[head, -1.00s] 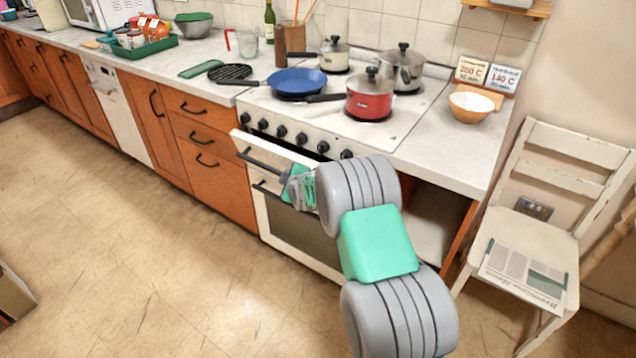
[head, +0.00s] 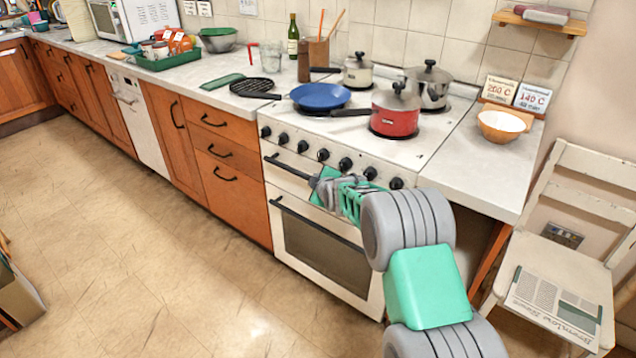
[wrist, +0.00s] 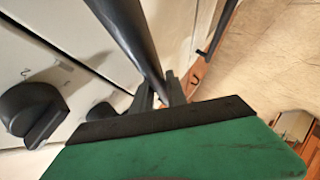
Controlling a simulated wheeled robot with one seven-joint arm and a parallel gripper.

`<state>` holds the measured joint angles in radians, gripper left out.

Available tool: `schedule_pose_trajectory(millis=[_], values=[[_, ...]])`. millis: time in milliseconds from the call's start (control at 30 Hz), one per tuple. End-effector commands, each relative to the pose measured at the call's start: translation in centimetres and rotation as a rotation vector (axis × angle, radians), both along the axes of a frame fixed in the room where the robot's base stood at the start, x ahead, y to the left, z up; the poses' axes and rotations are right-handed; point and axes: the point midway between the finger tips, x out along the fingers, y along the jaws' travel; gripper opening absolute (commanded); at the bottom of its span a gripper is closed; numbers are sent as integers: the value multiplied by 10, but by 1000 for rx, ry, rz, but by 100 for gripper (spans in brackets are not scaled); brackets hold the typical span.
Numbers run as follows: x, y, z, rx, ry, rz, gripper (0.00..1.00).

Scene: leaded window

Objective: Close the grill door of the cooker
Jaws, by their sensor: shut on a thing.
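The white cooker (head: 325,255) stands between the wooden drawers and the right-hand worktop. Its grill door (head: 285,172), a white panel below the knobs, looks upright and about flush with the front, with no dark gap above it. My gripper (head: 318,182) is at the door's dark bar handle (head: 287,167), partly hidden by my arm. In the wrist view my gripper (wrist: 163,92) has its fingers closed around the handle bar (wrist: 135,40). The right part of the door is hidden behind my gripper and arm.
Knobs (head: 345,164) sit just above the grill door; one knob (wrist: 32,112) is close in the wrist view. The oven door handle (head: 318,222) runs below. Pans, including a red pot (head: 394,112), stand on the hob.

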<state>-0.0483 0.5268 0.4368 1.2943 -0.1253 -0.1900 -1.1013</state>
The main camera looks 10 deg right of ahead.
Motion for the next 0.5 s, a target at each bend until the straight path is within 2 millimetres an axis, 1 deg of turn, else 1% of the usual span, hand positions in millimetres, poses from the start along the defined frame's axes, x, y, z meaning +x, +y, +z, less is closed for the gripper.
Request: schedule_pose_trajectory(millis=[33,67,300,333,500], values=[[2,-1,4,0,-9,-1,0],[2,-2,4,1,-8,-2,19],[2,-2,3,0,-7,-3,38],[2,-2,3,0,-7,-3,40],[1,-2,3,0,-6,-2,40]])
